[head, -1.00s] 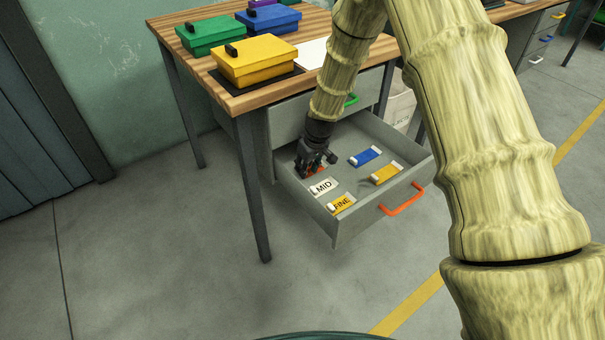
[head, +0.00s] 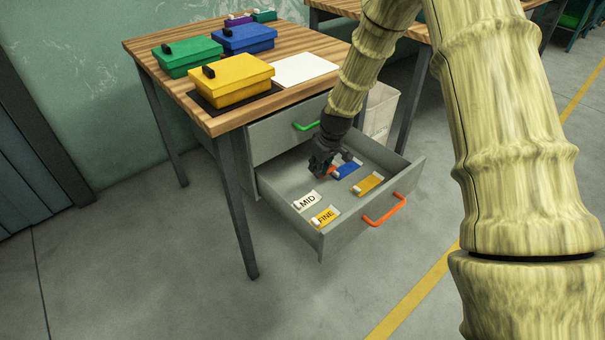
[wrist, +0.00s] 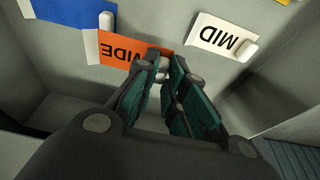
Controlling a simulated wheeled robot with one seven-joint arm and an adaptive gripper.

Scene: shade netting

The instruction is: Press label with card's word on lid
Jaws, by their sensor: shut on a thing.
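My gripper (head: 318,172) is down in the open lower drawer (head: 345,232). In the wrist view its fingers (wrist: 166,58) are shut on the orange label (wrist: 118,50) at its white tab (wrist: 163,70). The letters "IDE" show on it; the fingers hide part. Whether it is clear of the drawer floor I cannot tell. A white MID label (head: 307,201), a yellow FINE label (head: 325,216), a blue label (head: 347,169) and another yellow label (head: 367,184) lie in the drawer. A yellow lidded box (head: 238,76) stands on the table. No card's word is readable.
The yellow box is on a black mat (head: 206,103). Green (head: 187,55) and blue (head: 243,38) boxes stand behind it. A white sheet (head: 304,69) lies to its right. The upper drawer with a green handle (head: 306,126) is above. A pale bin (head: 379,112) stands beside the table.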

